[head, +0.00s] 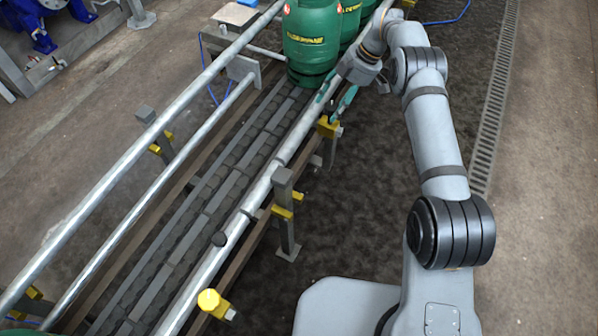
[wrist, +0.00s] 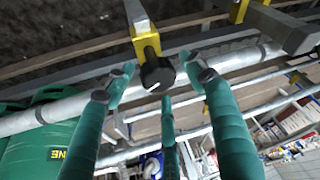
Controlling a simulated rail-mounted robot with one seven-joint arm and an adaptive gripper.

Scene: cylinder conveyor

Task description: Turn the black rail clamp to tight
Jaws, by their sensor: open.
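The black rail clamp shows in the wrist view as a round black knob (wrist: 157,75) with a short white mark, on a yellow bracket (wrist: 146,42) at the metal rail. My gripper (wrist: 160,82) has teal fingers, spread open. Two fingertips stand left and right of the knob with gaps, and a third finger shows below it. I cannot tell how far the knob is from the fingertips in depth. In the head view my gripper (head: 333,101) is over the right rail, just above a yellow bracket (head: 327,127); the black knob is not clearly visible there.
Green cylinders (head: 311,40) stand on the conveyor (head: 225,170) just left of my gripper; one also shows in the wrist view (wrist: 38,145). The floor right of the conveyor is clear.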

